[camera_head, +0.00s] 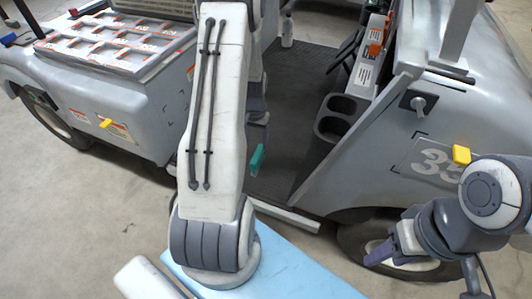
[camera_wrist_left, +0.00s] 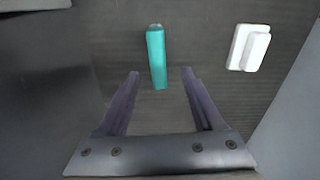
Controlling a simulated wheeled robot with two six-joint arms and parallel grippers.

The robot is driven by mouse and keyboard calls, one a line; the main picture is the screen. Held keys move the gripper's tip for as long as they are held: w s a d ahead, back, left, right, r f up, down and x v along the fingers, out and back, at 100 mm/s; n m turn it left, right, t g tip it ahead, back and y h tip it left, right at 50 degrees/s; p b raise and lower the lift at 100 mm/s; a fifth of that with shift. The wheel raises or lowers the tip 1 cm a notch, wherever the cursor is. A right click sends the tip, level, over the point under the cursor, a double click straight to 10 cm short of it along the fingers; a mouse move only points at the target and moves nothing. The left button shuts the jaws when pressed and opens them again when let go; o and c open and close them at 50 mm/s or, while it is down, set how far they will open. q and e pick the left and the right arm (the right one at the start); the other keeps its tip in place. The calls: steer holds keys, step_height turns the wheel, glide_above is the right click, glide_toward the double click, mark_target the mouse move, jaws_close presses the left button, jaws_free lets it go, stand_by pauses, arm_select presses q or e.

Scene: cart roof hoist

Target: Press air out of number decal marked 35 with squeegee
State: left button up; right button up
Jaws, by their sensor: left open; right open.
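The number decal marked 35 (camera_head: 432,161) is on the grey cart's front side panel, its right part hidden by my right arm. A yellow block (camera_head: 461,154) sits at the decal's upper right. A slim teal bar (camera_head: 257,160) is in the cart's footwell; in the left wrist view the teal bar (camera_wrist_left: 156,48) is ahead of my left gripper (camera_wrist_left: 161,73), which is open with nothing between its fingers. My left arm mostly hides that gripper in the head view. My right gripper (camera_head: 380,253) is open, below the decal near the front wheel. I cannot tell which thing is the squeegee.
A white pedal (camera_wrist_left: 248,48) is right of the teal bar. A cup holder (camera_head: 340,117) and the cart's side sill (camera_head: 285,217) border the footwell. A second yellow piece (camera_head: 105,123) is on the left side panel. A light-blue surface (camera_head: 300,275) is in front.

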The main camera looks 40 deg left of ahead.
mark_target(258, 153)
arm_select(q)
steer(key=f, duration=0.1)
steer(key=f+b, duration=0.1)
steer(key=f, duration=0.1)
steer(key=f+b, duration=0.1)
steer(key=f, duration=0.1)
steer(key=shift+w+d+f, duration=0.2)
steer(key=shift+w, duration=0.1)
steer(key=f+b, duration=0.2)
steer(key=f, duration=0.1)
steer(key=f+b, duration=0.2)
steer(key=shift+s+f, duration=0.1)
steer(key=shift+s, duration=0.15)
jaws_close()
